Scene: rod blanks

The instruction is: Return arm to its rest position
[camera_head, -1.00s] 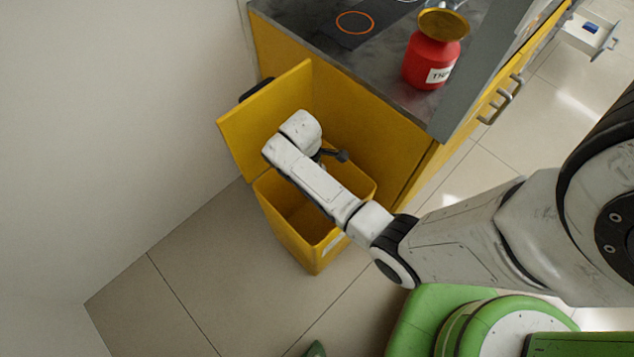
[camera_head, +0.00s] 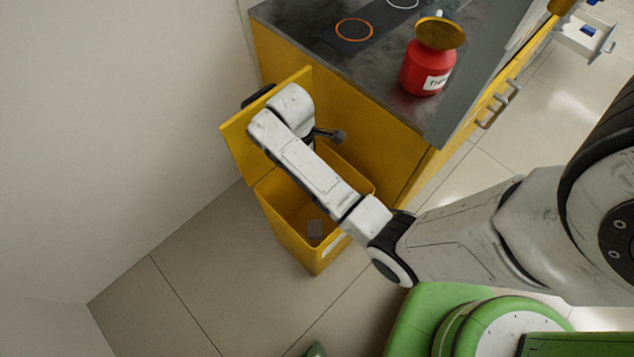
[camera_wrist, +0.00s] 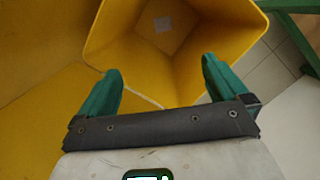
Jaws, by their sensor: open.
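My gripper (camera_wrist: 160,68) shows in the wrist view with its two green fingers spread wide and nothing between them. It points toward the mouth of the yellow bin (camera_wrist: 215,35), with the fingers at the near side of the opening. In the head view my white arm reaches left above the same bin (camera_head: 283,232), and its bent wrist hides the fingers.
A yellow panel (camera_head: 240,148) stands open beside the bin, close to my wrist. A dark counter (camera_head: 385,75) holds a red jar (camera_head: 425,68) with a gold top. An open drawer (camera_head: 580,42) is at the far right. The floor (camera_head: 215,265) left of the bin is clear.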

